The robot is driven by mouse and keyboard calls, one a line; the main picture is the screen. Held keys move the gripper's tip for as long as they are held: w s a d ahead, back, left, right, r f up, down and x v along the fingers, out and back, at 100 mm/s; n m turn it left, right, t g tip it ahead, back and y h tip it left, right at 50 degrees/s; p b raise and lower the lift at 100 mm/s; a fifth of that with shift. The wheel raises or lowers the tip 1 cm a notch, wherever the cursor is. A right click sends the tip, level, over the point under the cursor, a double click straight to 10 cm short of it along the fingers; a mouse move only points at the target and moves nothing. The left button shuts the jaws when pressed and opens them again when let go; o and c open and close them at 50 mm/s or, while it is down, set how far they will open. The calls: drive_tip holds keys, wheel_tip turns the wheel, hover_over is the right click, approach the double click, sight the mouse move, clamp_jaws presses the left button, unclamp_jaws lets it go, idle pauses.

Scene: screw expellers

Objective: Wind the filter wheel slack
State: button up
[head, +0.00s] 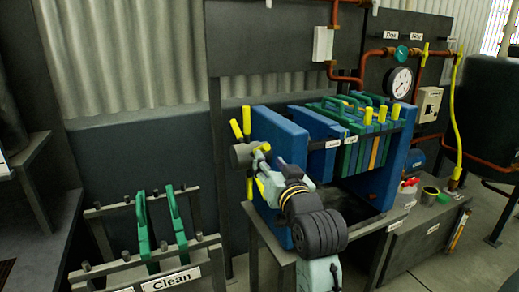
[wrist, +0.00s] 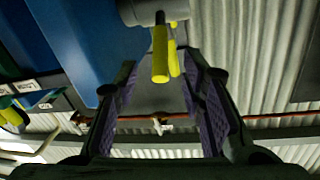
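The filter wheel is a grey hub (head: 241,155) with several yellow handles (head: 236,129) sticking out, on the left end of the blue filter press (head: 282,132). In the wrist view a yellow handle (wrist: 160,58) hangs down from the grey hub (wrist: 150,10) at the top, with a second handle partly behind it. My gripper (head: 263,165) is right beside the wheel in the head view and hides part of it. In the wrist view my gripper (wrist: 159,78) is open. The near handle appears between its fingertips, with gaps on both sides; I cannot tell its depth.
Green and blue filter plates (head: 352,135) stand in the press. A rack (head: 130,272) labelled Clean holds two green-handled plates at lower left. Pipes and a gauge (head: 398,82) are on the back panel. A grey bench (head: 415,232) with a can stands at right.

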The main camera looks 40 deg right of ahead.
drive_tip(key=p, duration=0.2)
approach(247, 156)
drive_tip(key=w+d+r, duration=0.1)
drive_tip(key=d+r, duration=0.1)
drive_tip(key=w+d+r, duration=0.1)
drive_tip(key=w+d, duration=0.1)
drive_tip(key=shift+w+r, duration=0.15)
drive_tip(key=shift+r, duration=0.25)
clamp_jaws()
